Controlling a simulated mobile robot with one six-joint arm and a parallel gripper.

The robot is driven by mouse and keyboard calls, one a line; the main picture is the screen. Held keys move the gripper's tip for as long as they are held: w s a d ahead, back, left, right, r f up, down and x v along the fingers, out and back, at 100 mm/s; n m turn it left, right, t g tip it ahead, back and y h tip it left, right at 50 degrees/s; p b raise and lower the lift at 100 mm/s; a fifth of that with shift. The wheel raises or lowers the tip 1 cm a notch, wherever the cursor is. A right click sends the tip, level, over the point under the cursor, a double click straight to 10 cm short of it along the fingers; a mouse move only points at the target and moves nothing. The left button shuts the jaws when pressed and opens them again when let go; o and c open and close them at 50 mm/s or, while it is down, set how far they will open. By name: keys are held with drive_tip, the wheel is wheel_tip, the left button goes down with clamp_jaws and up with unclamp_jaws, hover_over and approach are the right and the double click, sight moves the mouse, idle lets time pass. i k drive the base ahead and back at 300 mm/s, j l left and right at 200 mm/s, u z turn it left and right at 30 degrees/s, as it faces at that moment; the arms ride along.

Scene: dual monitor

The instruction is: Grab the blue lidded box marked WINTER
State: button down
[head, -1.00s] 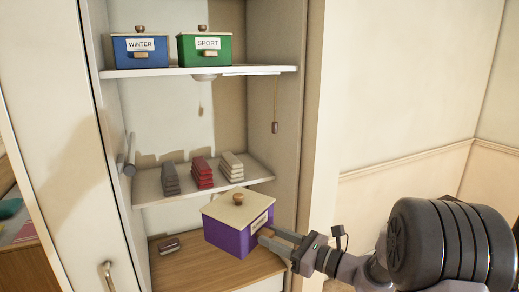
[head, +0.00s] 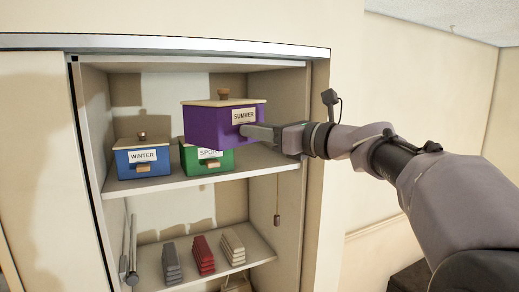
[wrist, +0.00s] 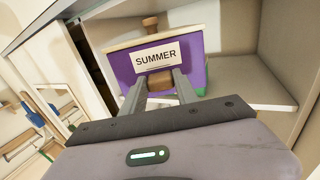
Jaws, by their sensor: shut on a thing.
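The blue lidded box marked WINTER (head: 143,158) stands upright on the left of the upper shelf, with a cream lid and a small front handle. My gripper (head: 246,130) is shut on the front handle of a purple lidded box marked SUMMER (head: 210,125). It holds this box up, in front of and above the green SPORT box (head: 208,160). In the wrist view, the fingers (wrist: 158,92) close on the wooden handle of the purple box (wrist: 190,75). The WINTER box is to the left of my gripper and apart from it.
The upper shelf (head: 265,170) has free room right of the green box. Stacks of grey, red and cream folded things (head: 203,258) lie on the lower shelf. A pull cord (head: 277,215) hangs at the right. The cabinet's right side wall (head: 316,130) is close to my gripper.

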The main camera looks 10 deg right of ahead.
sight(151, 161)
drive_tip(key=i, duration=1.2)
